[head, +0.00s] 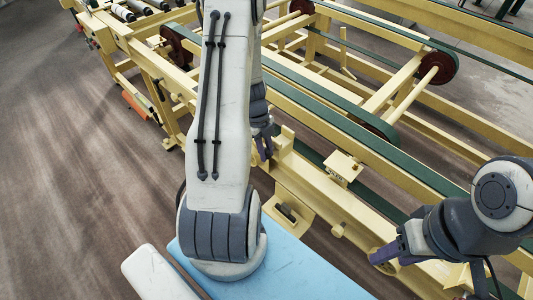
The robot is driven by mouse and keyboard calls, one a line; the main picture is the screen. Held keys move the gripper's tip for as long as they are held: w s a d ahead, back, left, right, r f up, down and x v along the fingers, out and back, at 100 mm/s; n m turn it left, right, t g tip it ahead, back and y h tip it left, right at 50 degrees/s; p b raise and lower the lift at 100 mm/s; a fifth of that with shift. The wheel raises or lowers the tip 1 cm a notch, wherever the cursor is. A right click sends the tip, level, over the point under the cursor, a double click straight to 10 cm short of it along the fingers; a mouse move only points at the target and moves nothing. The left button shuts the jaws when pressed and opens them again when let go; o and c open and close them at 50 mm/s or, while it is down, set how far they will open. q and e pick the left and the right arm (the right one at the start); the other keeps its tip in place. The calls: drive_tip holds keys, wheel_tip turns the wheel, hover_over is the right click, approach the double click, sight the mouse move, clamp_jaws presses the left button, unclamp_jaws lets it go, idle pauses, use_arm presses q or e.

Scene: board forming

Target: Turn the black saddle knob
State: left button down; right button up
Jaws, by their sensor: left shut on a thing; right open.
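My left gripper (264,148) is partly hidden behind my own forearm. Its dark fingers are closed at a yellow block (285,142) on the near rail of the machine. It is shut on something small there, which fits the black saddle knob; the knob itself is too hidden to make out. My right gripper (386,262) is at the lower right, open, with purple-grey fingers beside the yellow frame and apart from the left gripper.
The yellow conveyor frame (300,172) with green belts (330,113) and dark red pulleys (437,68) fills the upper right. A yellow plate with a black handle (287,212) and a labelled yellow box (342,166) sit along the near side. Brown floor (70,190) is clear at left.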

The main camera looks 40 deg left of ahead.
use_arm(q)
drive_tip(key=h+b, duration=0.3)
drive_tip(key=b, duration=0.1)
drive_tip(key=a+h+b, duration=0.1)
drive_tip(key=h+b, duration=0.1)
drive_tip(key=shift+w+f+h+b, duration=0.1)
drive_tip(key=shift+f+h+b, duration=0.2)
drive_tip(key=h+b, duration=0.4)
drive_tip(key=h, duration=0.1)
drive_tip(key=shift+a+f+g+b, duration=0.1)
drive_tip(key=shift+g+b, duration=0.3)
drive_tip(key=shift+h+b, duration=0.3)
drive_tip(key=shift+h, duration=1.5)
drive_tip(key=c, duration=0.7)
unclamp_jaws()
